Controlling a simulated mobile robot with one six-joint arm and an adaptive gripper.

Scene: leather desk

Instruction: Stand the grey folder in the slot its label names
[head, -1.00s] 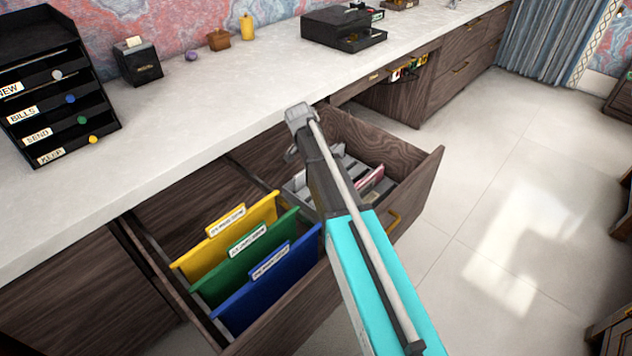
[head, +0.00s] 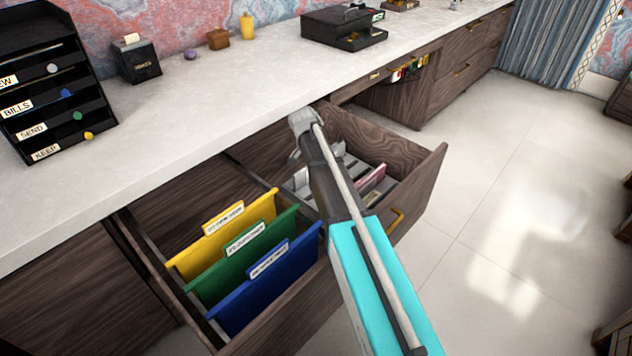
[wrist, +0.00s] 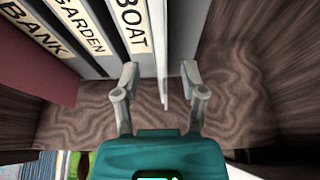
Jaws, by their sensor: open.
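In the wrist view, my gripper (wrist: 160,72) is open, with one finger on each side of a thin grey upright sheet (wrist: 162,85) seen edge-on. This looks like the grey folder; its own label cannot be read. It stands beside the grey panel labelled BOAT (wrist: 133,25), at the right end of the row. Labels GARDEN (wrist: 80,24) and BANK (wrist: 33,35) are to its left.
A dark red folder (wrist: 40,65) stands at the left of the rack. Yellow (head: 225,238), green (head: 240,260) and blue (head: 265,288) hanging files fill the drawer's near part. The wooden drawer wall (wrist: 235,75) is right of the gripper, with a gap between.

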